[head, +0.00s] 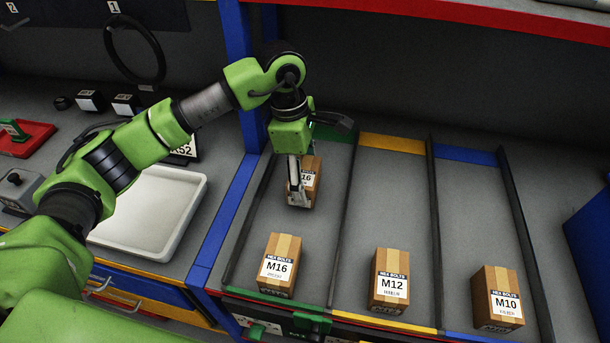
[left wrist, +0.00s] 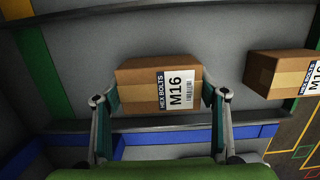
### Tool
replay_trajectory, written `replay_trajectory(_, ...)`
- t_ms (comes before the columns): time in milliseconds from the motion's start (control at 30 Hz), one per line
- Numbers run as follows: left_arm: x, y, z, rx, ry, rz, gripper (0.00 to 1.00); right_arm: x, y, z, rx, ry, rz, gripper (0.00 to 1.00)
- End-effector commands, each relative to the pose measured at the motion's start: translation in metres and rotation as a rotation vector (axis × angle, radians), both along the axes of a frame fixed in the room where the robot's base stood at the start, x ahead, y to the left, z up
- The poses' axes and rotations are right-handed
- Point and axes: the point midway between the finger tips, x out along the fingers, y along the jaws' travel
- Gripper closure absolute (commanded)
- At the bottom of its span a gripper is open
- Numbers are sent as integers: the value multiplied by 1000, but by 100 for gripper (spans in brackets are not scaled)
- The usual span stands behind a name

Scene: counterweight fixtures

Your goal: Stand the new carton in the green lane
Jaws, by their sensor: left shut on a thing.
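The new carton (head: 311,182), a brown box with a tan tape band and a white M16 label, is in my left gripper (head: 298,195), towards the back of the green lane (head: 258,222). The gripper covers part of it. In the left wrist view the carton (left wrist: 145,77) sits between the two fingers of the left gripper (left wrist: 160,97), its label lying sideways in the picture. It looks upright. I cannot tell whether its base touches the lane floor. Another M16 carton (head: 281,266) stands at the front of the green lane, apart from the held one. My right gripper is not in view.
An M12 carton (head: 390,281) stands at the front of the yellow lane (head: 387,190), and an M10 carton (head: 496,299) in the blue lane (head: 473,210). Dark dividers (head: 435,210) separate the lanes. A white tray (head: 193,217) lies left of the blue frame (head: 222,220).

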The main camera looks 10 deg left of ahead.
Motion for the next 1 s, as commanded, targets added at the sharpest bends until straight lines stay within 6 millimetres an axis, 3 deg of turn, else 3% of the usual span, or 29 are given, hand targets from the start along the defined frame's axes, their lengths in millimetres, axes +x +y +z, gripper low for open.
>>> replay_trajectory(100,0,0,-10,-1,-2,-1,72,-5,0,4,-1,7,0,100)
replay_trajectory(467,0,0,-15,-2,-4,0,72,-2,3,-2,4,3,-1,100)
replay_trajectory(500,0,0,-16,0,-2,0,32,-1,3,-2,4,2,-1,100)
replay_trajectory(567,0,0,-15,0,-1,0,18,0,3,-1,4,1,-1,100)
replay_trajectory(1000,-1,0,-9,-1,-1,0,18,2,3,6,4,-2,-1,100)
